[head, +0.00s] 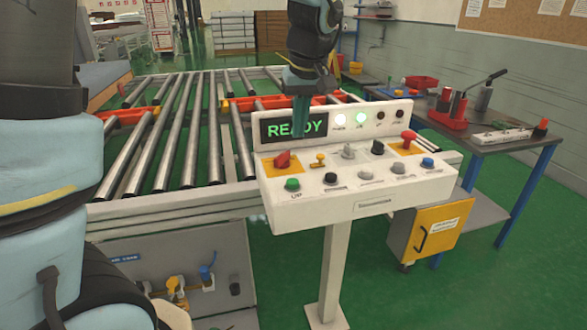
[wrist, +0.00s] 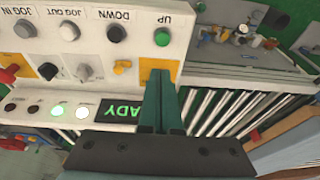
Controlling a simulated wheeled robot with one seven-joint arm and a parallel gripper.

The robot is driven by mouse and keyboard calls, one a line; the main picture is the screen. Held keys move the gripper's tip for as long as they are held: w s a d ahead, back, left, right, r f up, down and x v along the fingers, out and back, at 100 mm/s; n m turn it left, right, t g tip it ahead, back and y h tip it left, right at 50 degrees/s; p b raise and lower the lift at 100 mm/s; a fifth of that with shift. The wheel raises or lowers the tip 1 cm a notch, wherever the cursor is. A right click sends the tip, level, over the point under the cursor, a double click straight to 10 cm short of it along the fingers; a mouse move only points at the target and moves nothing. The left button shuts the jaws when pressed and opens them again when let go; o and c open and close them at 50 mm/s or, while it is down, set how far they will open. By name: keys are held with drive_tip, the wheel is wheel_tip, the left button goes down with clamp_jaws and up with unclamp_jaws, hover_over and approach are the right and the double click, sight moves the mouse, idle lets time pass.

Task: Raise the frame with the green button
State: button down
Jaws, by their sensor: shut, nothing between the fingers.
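The green button (head: 292,184) sits at the left of the lower row on the white control panel (head: 330,213), above the label UP. The wrist view shows the green button (wrist: 162,37) just beyond my fingertips. My gripper (head: 299,134) is shut and empty, pointing down over the panel's left part, in front of the display (head: 266,129) reading READY. In the wrist view my gripper (wrist: 160,74) reaches over the yellow plate and hides the red knob there. It looks apart from the green button. The roller frame (head: 165,206) stands behind and left of the panel.
A red knob (head: 283,159) stands on the panel behind the green button. A black button (head: 330,178) is to its right, and a red mushroom button (head: 408,138) is at the right. A tool bench (head: 478,148) and yellow cabinet (head: 430,228) stand right. Green floor is open in front.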

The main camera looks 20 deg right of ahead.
drive_tip(key=p, duration=0.3)
approach(293, 181)
drive_tip(key=x, duration=0.5)
drive_tip(key=shift+w+d+f, duration=0.1)
drive_tip(key=shift+w, duration=0.35)
drive_tip(key=shift+f, duration=0.75)
drive_tip(key=shift+s+b+x, duration=0.25)
drive_tip(key=shift+b+x, duration=0.75)
drive_tip(key=shift+b, duration=0.1)
drive_tip(key=r+p, duration=0.1)
drive_tip(key=r, duration=0.1)
drive_tip(key=r+p, duration=0.2)
drive_tip(key=shift+w+d+r, duration=0.1)
drive_tip(key=shift+w+d, duration=0.05)
drive_tip(key=shift+w, duration=0.05)
drive_tip(key=b+v, duration=0.2)
drive_tip(key=v, duration=0.8)
drive_tip(key=shift+b, duration=0.35)
